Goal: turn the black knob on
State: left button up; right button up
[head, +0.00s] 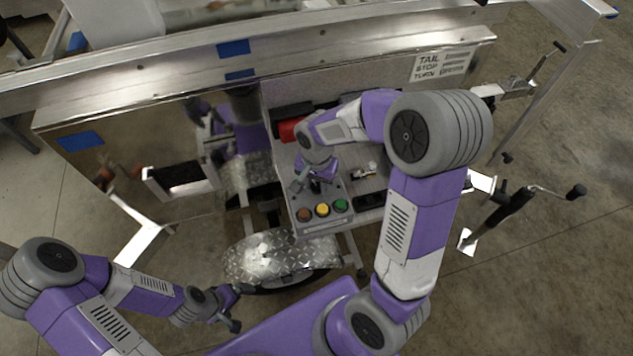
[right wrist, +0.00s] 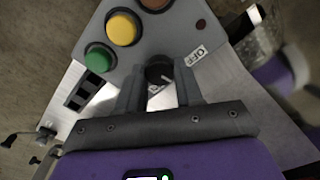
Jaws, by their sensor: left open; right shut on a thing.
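The black knob (right wrist: 158,70) is on the grey control box (head: 318,228), on the face that also bears the buttons. In the right wrist view it sits between the two fingers of my right gripper (right wrist: 159,88), which is shut on it. In the head view my right gripper (head: 316,185) reaches down over the box and mostly hides the knob. The knob's pointer and exact angle cannot be made out. My left gripper (head: 236,306) is open and empty at the lower left, away from the box.
A green button (head: 340,205), a yellow button (head: 322,210) and a reddish button (head: 305,215) line the box's near edge. A diamond-plate fender (head: 270,258) lies below it. An aluminium trailer rail (head: 320,58) crosses behind. A crank handle (head: 548,190) stands at right.

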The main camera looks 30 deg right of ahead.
jog(key=m, duration=0.2)
jog(key=shift+r+m, duration=0.1)
jog(key=shift+m, duration=0.3)
jog(key=m+p, duration=0.1)
jog(key=m, duration=0.1)
jog(key=shift+m+p, duration=0.3)
jog(key=shift+m, duration=0.1)
jog(key=m+p, duration=0.2)
jog(key=m, duration=0.1)
jog(key=shift+m, duration=0.4)
jog(key=shift+m+p, duration=0.7)
jog(key=shift+m, duration=0.1)
jog(key=o, duration=1)
jog(key=shift+o, duration=0.2)
